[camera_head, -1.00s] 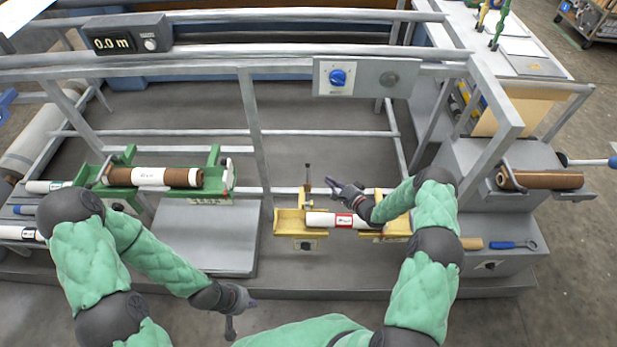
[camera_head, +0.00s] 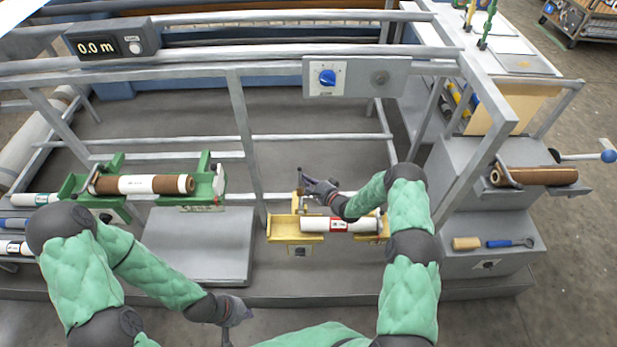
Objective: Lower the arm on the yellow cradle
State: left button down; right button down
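The yellow cradle (camera_head: 282,226) stands in the middle of the head view with a white roll (camera_head: 315,224) bearing a red-edged label lying in it. The cradle's arm (camera_head: 299,178) stands up, roughly vertical, at the left part of the cradle. My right gripper (camera_head: 305,183) is right at this arm, above the roll. Whether its fingers touch the arm or close on it is too small to tell. My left gripper (camera_head: 230,325) hangs low in front of the grey platform, away from the cradle; its finger opening is unclear.
A green cradle (camera_head: 82,200) with a brown roll (camera_head: 165,184) stands at the left. A grey stand (camera_head: 465,268) at the right holds another brown roll (camera_head: 540,176), a brush (camera_head: 467,243) and a blue-handled tool (camera_head: 500,243). A frame rail (camera_head: 240,130) rises behind the cradles.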

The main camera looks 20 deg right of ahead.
jog(key=shift+s+r, duration=0.1)
jog(key=shift+s, duration=0.1)
jog(key=shift+a, duration=0.1)
